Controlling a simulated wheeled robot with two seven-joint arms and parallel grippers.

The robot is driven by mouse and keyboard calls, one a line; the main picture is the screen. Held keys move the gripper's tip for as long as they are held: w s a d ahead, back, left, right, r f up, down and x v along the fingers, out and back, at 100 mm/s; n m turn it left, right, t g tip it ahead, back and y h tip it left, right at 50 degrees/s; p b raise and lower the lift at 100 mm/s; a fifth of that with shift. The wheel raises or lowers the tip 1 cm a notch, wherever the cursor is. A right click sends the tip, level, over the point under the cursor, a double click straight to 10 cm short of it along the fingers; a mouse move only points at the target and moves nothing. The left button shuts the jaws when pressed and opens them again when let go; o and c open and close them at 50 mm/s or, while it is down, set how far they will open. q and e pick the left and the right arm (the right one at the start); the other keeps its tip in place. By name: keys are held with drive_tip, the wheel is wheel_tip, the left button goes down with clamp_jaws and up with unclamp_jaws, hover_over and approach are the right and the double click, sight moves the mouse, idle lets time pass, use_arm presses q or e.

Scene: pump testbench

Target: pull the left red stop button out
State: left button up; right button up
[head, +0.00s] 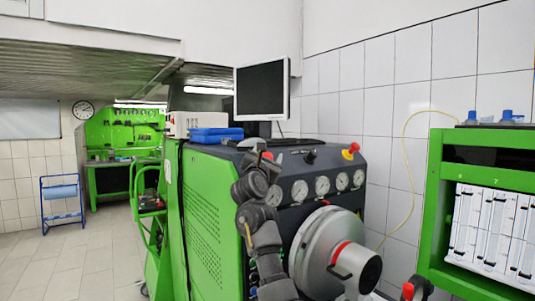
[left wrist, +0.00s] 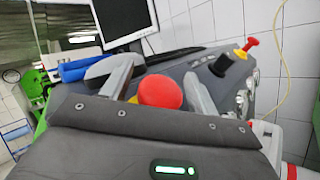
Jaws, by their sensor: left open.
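The left red stop button (head: 267,155) is on the sloped dark top panel of the green test bench, partly hidden by my left gripper (head: 256,150) in the head view. In the left wrist view its round red cap (left wrist: 160,91) lies between the two grey fingers of my left gripper (left wrist: 162,86). The fingers are open, one on each side of the cap. I cannot tell whether they touch it. A second red stop button (head: 350,150) with a yellow base stands to the right. My right gripper is not in view.
A black knob (left wrist: 221,64) sits between the two red buttons. A monitor (head: 262,88) and blue cases (head: 215,134) stand behind. Gauges (head: 322,185) line the bench front above a large grey drum (head: 320,245). A green cabinet (head: 437,190) stands at right.

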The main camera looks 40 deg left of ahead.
use_arm(q)
clamp_jaws()
drive_tip(key=shift+s+d+r+b, duration=0.15)
drive_tip(key=shift+d+r+b, duration=0.15)
drive_tip(key=shift+b, duration=0.2)
drive_tip(key=shift+d+r, duration=0.2)
drive_tip(key=shift+r, duration=0.1)
drive_tip(key=shift+c, duration=0.7)
unclamp_jaws()
drive_tip(key=shift+o, duration=0.7)
drive_tip(key=shift+d, duration=0.1)
drive_tip(key=shift+s, duration=0.1)
